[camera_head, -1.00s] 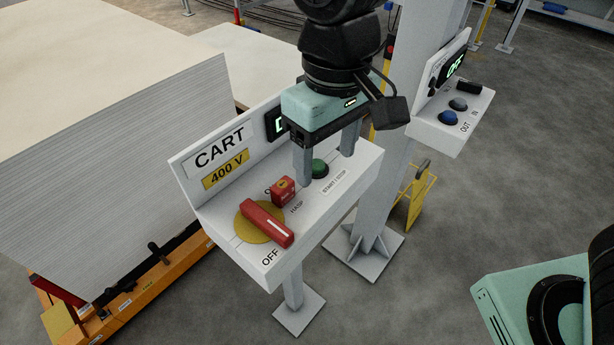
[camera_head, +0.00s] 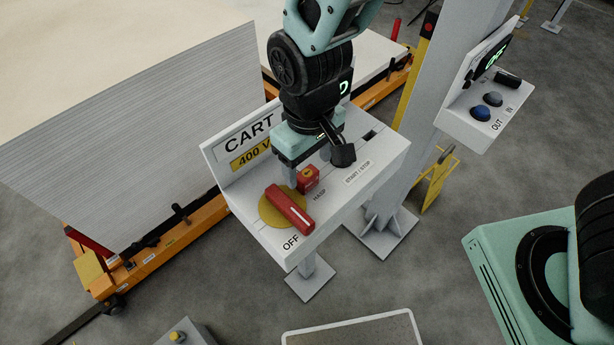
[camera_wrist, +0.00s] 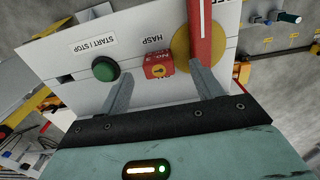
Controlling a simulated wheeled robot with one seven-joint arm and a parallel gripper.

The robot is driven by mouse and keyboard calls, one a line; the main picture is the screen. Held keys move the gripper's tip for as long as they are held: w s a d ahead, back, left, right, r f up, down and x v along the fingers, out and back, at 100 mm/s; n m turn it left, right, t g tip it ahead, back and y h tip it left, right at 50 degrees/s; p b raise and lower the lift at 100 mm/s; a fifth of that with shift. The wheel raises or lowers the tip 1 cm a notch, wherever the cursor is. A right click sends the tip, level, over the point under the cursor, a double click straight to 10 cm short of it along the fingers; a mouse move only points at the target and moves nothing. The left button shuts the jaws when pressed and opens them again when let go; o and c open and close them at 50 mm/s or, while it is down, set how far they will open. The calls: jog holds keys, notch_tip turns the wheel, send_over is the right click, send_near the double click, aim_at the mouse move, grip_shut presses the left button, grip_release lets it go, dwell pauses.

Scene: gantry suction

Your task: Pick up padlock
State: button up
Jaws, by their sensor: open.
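The padlock (camera_head: 308,180) is a small red block at the HASP label on the sloped white CART panel (camera_head: 350,205). It sits beside the red rotary handle (camera_head: 289,209) on its yellow disc. In the wrist view the padlock (camera_wrist: 159,65) shows a yellow mark and "No. 3". My gripper (camera_head: 306,170) is open just over the panel, close to the padlock. In the wrist view its two fingers stand apart, with the padlock between them in the picture. I cannot tell whether the fingertips reach down to its sides. My wrist hides part of the panel in the head view.
A green START/STOP button (camera_wrist: 105,68) stands beside one finger. The handle lies near the other. The upright CART sign (camera_head: 250,143) rises behind. A post with an OUT/IN button box (camera_head: 485,110) stands to the right, and a stacked cart (camera_head: 140,130) to the left.

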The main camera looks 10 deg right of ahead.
aim_at(307, 173)
jog(key=shift+w+f+p, duration=0.2)
jog(key=shift+f+p, duration=0.25)
jog(key=shift+f, duration=0.9)
jog(key=shift+w+f+p, duration=0.2)
jog(key=shift+f+p, duration=0.2)
jog(key=shift+f, duration=0.9)
jog(key=c, duration=1.1)
